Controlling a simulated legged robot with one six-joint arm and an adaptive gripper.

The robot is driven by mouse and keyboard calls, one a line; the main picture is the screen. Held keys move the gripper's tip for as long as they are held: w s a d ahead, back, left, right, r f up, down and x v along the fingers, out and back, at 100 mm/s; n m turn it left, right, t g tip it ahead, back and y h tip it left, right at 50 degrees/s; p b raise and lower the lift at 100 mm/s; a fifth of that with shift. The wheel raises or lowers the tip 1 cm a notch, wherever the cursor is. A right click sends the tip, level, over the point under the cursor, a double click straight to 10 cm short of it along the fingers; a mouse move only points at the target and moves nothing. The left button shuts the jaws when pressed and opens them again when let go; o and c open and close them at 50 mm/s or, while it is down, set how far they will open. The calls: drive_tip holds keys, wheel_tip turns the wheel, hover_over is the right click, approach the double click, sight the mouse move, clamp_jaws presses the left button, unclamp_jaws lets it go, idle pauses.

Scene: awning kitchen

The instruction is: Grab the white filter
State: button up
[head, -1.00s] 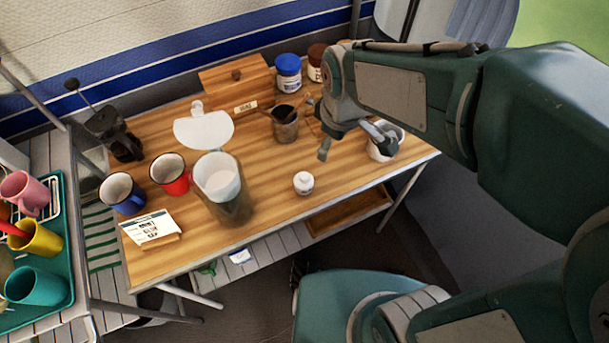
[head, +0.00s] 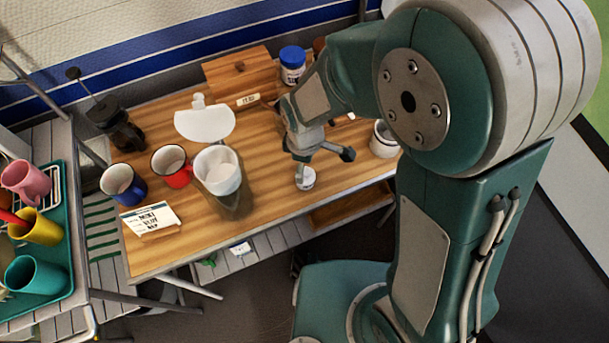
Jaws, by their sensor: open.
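A flat white fan-shaped piece with a small tab, which looks like the white filter (head: 205,125), lies on the wooden table left of centre. A white round cup-like piece (head: 217,158) sits on top of a brownish translucent vessel (head: 230,206) in front of it; I cannot tell whether it is also a filter. My gripper (head: 323,167) is open and empty, to the right of both white pieces, above the table. One finger overlaps a small white jar (head: 306,183) in the picture; I cannot tell whether they touch.
Blue (head: 124,184) and red (head: 171,165) mugs and a white card (head: 151,219) stand left. A wooden box (head: 238,75) and blue-lidded jar (head: 292,63) stand behind. A French press (head: 115,124) is far left. A white cup (head: 383,141) is right of my gripper.

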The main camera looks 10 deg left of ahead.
sight(306, 171)
drive_tip(key=shift+f, duration=1.5)
drive_tip(key=shift+d, duration=0.1)
clamp_jaws()
drive_tip(key=shift+s+d, duration=0.1)
drive_tip(key=shift+r, duration=0.3)
drive_tip(key=shift+a+r, duration=0.2)
drive_tip(key=shift+r, duration=1)
drive_tip(key=s+d+r, duration=0.6)
drive_tip(key=s+r, duration=0.4)
drive_tip(key=s, duration=0.2)
drive_tip(key=shift+s, duration=0.25)
